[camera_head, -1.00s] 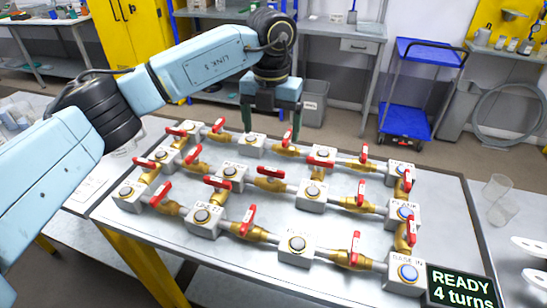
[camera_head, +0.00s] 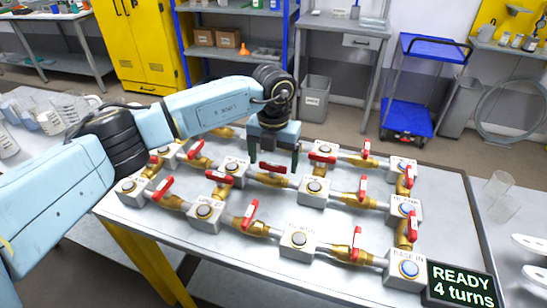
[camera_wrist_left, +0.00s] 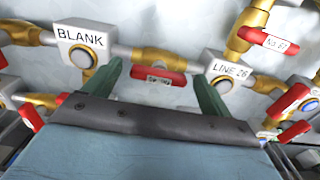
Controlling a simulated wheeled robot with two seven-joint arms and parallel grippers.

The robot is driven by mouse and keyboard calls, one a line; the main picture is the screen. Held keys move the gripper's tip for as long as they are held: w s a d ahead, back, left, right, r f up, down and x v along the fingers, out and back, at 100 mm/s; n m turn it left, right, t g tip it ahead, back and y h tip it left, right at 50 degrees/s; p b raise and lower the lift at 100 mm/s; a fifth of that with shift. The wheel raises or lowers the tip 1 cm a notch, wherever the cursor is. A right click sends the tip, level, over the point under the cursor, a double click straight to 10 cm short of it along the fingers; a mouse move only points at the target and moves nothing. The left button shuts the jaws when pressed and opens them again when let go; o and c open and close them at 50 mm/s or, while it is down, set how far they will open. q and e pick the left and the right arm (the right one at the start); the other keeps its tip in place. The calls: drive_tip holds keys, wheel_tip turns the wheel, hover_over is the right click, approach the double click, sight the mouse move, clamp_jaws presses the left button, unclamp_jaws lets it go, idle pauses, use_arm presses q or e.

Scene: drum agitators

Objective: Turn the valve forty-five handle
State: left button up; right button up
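My left gripper (camera_head: 274,161) hangs fingers-down over the middle of the valve board. Its two green fingers are apart, one to each side of a red valve handle (camera_head: 273,168) on a brass valve. In the left wrist view, the open fingers (camera_wrist_left: 157,72) stand around this red handle (camera_wrist_left: 165,78), with a gap on both sides. Its small white label is too blurred to read, so I cannot tell if it is the forty-five handle. The handle lies between the BLANK block (camera_wrist_left: 83,45) and the LINE 26 block (camera_wrist_left: 222,69). My right gripper is not in view.
Several other red-handled brass valves surround it, including one labelled No. 67 (camera_wrist_left: 268,39). Grey blocks with round buttons join the pipes on the metal table (camera_head: 250,275). A sign (camera_head: 462,288) reads "READY 4 turns".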

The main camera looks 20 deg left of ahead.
use_arm(q)
drive_tip(key=c, duration=0.8)
drive_tip(key=shift+c, duration=0.2)
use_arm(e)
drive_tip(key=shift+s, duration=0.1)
